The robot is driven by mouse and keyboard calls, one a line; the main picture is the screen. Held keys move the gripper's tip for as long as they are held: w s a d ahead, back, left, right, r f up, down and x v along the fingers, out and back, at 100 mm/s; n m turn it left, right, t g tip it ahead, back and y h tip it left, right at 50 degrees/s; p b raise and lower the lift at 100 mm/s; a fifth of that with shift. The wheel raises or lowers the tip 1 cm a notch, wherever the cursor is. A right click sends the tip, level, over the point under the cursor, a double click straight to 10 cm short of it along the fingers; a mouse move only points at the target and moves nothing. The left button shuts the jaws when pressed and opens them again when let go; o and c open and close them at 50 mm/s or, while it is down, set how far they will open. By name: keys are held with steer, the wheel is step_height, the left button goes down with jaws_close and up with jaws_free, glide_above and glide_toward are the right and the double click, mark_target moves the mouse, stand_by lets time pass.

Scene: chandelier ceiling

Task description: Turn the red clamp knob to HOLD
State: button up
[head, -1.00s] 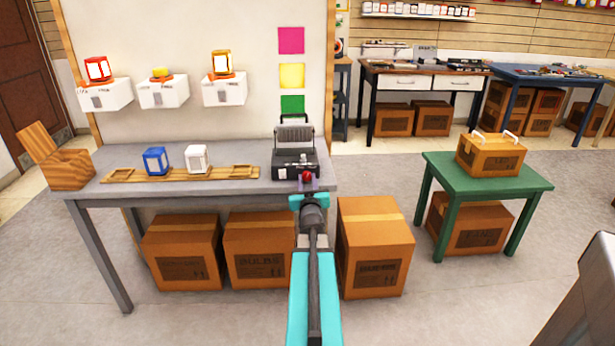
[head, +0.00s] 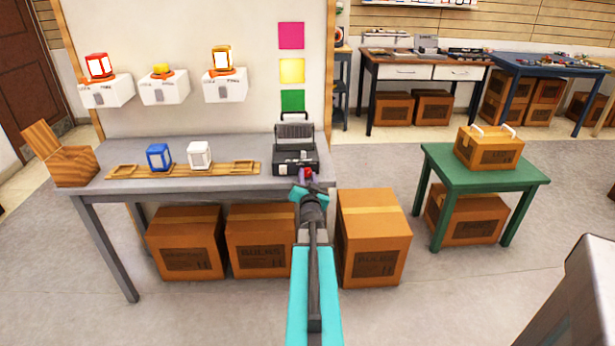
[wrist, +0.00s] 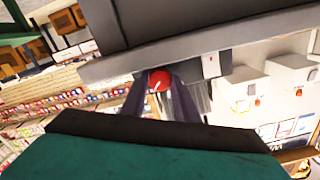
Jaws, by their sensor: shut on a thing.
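The red clamp knob (head: 305,173) is on the front right of a black clamp device (head: 296,158) standing on the grey table. In the wrist view the red knob (wrist: 159,80) sits between the two dark fingers, with a pale pointer mark on its face. My gripper (head: 306,182) is shut on the knob and comes at it from the front. In the wrist view the gripper (wrist: 158,90) looks rolled relative to the room. The device's grey handle frame (head: 294,128) stands up at its back. No HOLD lettering is readable.
A wooden box (head: 74,166) is at the left end. Cardboard boxes (head: 372,237) stand below. A green table (head: 484,172) is at right.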

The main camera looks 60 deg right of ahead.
steer(key=shift+w+a, duration=0.1)
steer(key=o, duration=0.8)
steer(key=shift+p+v, duration=6.75)
steer(key=shift+p, duration=0.95)
steer(key=shift+a, duration=0.1)
